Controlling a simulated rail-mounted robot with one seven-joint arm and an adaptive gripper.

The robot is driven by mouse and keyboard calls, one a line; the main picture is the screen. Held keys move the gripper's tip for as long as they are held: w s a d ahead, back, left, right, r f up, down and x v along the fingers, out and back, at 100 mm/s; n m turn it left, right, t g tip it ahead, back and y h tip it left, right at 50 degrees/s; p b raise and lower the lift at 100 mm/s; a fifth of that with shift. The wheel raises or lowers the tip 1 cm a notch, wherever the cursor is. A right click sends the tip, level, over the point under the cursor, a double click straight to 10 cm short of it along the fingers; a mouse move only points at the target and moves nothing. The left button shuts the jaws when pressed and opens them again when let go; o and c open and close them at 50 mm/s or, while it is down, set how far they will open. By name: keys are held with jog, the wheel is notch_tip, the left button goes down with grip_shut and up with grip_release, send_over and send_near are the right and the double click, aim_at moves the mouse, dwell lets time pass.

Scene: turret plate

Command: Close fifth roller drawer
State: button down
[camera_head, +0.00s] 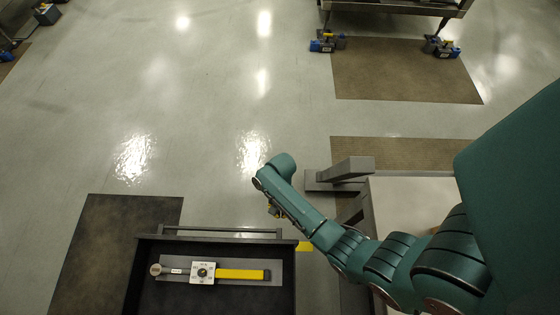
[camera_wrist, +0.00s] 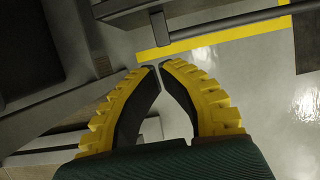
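An open dark drawer (camera_head: 142,285) extends into the bottom left of the head view. A grey bar handle (camera_head: 220,231) runs along its front edge; I cannot tell its number. In the wrist view, a bar handle (camera_wrist: 230,24) with an end bracket crosses the top right, beyond my fingertips. My gripper (camera_wrist: 161,66) has yellow fingers with dark pads; their tips are almost together, with nothing seen between them.
A tool with a yellow grip (camera_head: 242,274) lies in the drawer. A grey frame (camera_head: 345,172) stands right of my gripper. A wheeled cart (camera_head: 395,5) stands at the back right, by a brown mat (camera_head: 400,72). The floor beyond the drawer is clear.

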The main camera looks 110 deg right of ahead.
aim_at(280, 232)
jog(key=a+f, duration=0.1)
jog(key=w+a+f, duration=0.1)
jog(key=a+f, duration=0.2)
jog(key=a, duration=0.1)
jog(key=shift+w+f, duration=0.25)
jog(key=shift+f, duration=0.05)
jog(key=shift+w+a, duration=0.15)
jog(key=shift+a, duration=0.1)
